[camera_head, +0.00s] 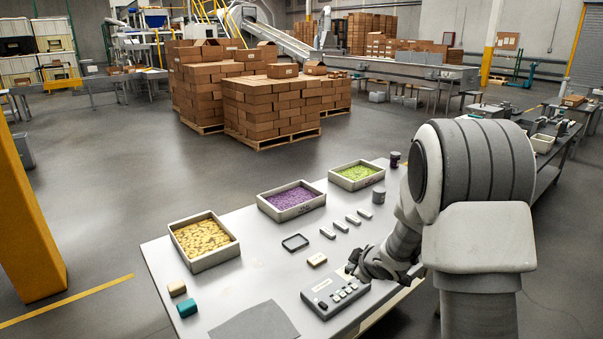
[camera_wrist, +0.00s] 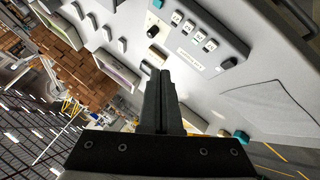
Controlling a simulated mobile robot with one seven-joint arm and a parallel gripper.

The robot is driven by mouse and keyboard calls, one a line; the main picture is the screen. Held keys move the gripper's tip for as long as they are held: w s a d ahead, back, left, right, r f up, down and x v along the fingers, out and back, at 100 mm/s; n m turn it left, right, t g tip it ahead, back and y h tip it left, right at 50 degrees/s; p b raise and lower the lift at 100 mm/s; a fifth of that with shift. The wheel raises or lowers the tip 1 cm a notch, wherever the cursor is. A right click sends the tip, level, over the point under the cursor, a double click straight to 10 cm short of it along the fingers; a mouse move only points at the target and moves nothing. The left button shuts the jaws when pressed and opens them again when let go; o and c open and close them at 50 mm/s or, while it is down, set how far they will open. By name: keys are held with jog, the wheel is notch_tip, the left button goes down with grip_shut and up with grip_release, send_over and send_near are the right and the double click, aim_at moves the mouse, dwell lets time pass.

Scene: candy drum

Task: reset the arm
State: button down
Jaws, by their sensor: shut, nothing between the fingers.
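My arm (camera_head: 480,180) reaches from the right side over the near right part of the white table. My gripper (camera_head: 352,266) is above the table, just beyond the back right end of a grey control box (camera_head: 322,303) with buttons. In the wrist view the two dark fingers of my gripper (camera_wrist: 160,76) are together with nothing between them. The control box (camera_wrist: 228,48) shows beyond the fingers, upper right, apart from them in the picture. How high the fingertips are above the table is hard to tell.
Three bins of yellow (camera_head: 203,240), purple (camera_head: 292,198) and green candy (camera_head: 357,174) line the table's far side. Small grey blocks (camera_head: 340,226), a black-rimmed tray (camera_head: 295,242), a tan block (camera_head: 317,259), a teal block (camera_head: 187,308) and a grey mat (camera_head: 255,325) lie on it.

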jog(key=s+d+r+m+h, duration=0.2)
jog(key=s+r+m, duration=0.3)
jog(key=r, duration=0.4)
jog(key=s+d+r+m+h, duration=0.2)
jog(key=s+r, duration=0.5)
jog(key=r, duration=0.1)
jog(key=s+a+r+m+g+y, duration=0.1)
jog(key=s+a+r+m, duration=0.1)
jog(key=s, duration=0.9)
jog(key=s+a+r+m+g+y+p, duration=0.1)
jog(key=s+a+r+m+g, duration=0.1)
jog(key=s, duration=0.9)
jog(key=shift+s+a+r+m, duration=0.2)
jog(key=shift+a+m, duration=0.2)
jog(key=shift+a, duration=0.4)
jog(key=c, duration=1.6)
grip_release()
